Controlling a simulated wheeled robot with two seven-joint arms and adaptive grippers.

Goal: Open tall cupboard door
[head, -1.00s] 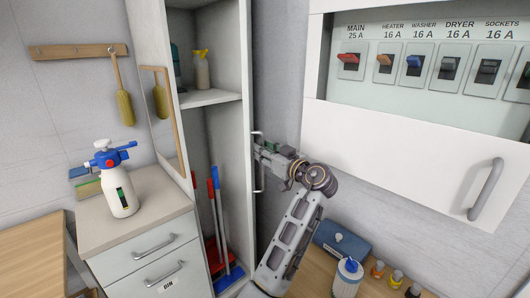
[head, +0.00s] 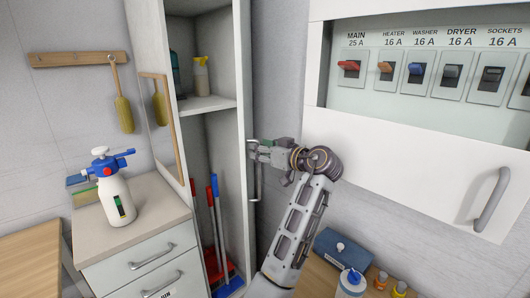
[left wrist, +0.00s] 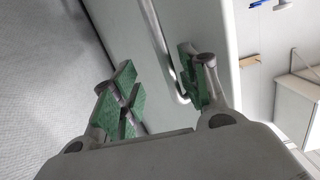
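The tall cupboard (head: 206,104) stands open in the head view. Its door (head: 243,110) is swung out and seen nearly edge-on, with a grey bar handle (head: 256,184) on its right face. My left gripper (head: 262,150) is at the upper part of this handle. In the left wrist view, the handle (left wrist: 165,50) runs between the gripper's two green-padded fingers (left wrist: 158,88), nearer the right one. The fingers are apart with a wide gap and not clamped on the bar. My right gripper is not in view.
A drawer cabinet (head: 140,262) with a spray bottle (head: 117,198) stands left of the cupboard. Brooms (head: 217,235) stand inside it. A breaker panel (head: 425,75) with a lowered flap (head: 410,160) is at right.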

